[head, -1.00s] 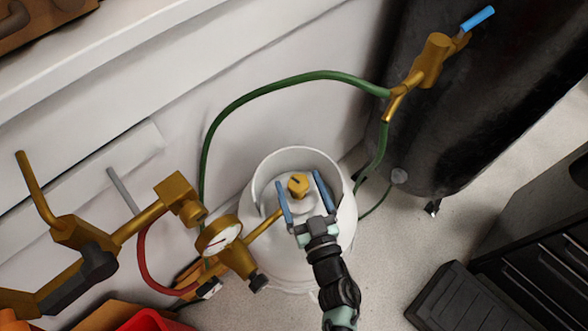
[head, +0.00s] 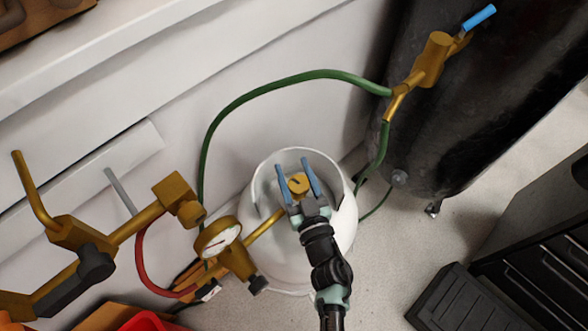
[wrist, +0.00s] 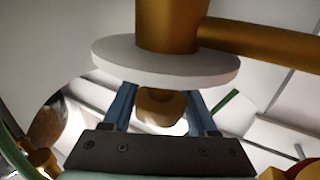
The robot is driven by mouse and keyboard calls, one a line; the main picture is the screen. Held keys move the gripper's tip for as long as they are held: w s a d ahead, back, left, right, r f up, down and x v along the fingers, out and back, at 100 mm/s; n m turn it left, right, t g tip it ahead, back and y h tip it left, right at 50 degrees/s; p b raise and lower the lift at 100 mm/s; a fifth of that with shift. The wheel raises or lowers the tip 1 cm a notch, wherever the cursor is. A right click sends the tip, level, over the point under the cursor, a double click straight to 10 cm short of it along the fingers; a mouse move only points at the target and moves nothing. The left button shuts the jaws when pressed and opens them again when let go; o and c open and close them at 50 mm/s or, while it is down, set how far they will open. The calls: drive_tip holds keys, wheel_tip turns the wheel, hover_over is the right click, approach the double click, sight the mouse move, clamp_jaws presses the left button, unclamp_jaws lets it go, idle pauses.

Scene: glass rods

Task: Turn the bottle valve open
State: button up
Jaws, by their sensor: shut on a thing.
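The bottle (head: 280,268) is a white tank with a raised round collar, standing on the floor. Its brass valve knob (head: 298,184) sits at the top, inside the collar. My gripper (head: 292,164) reaches in from the front with its two blue fingers on either side of the knob, shut on it. In the wrist view the knob (wrist: 160,105) shows between the blue fingers, beside a white disc (wrist: 165,67) and a thick brass stem (wrist: 168,25). The contact faces are partly hidden.
A brass regulator with a round gauge (head: 217,238) stands left of the bottle, joined to it by a brass pipe. A green hose (head: 285,76) arches behind. A black tank (head: 450,130) stands right, black drawers (head: 540,240) at far right.

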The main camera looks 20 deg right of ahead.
drive_tip(key=c, duration=0.3)
drive_tip(key=n+y+p, duration=0.2)
drive_tip(key=y, duration=0.1)
drive_tip(key=n+y+p, duration=0.1)
drive_tip(key=shift+a+r+y, duration=0.15)
drive_tip(key=shift+a+y, duration=0.1)
drive_tip(key=shift+y, duration=0.05)
drive_tip(key=shift+a+n+g+y, duration=0.2)
drive_tip(key=shift+n+y, duration=0.2)
drive_tip(key=shift+y, duration=0.2)
drive_tip(key=shift+a+n+g+y, duration=0.1)
drive_tip(key=shift+n+g+y, duration=0.1)
drive_tip(key=shift+n+y, duration=0.3)
drive_tip(key=o, duration=1.4)
drive_tip(key=shift+c, duration=0.2)
drive_tip(key=shift+s, duration=0.1)
drive_tip(key=v, duration=1.3)
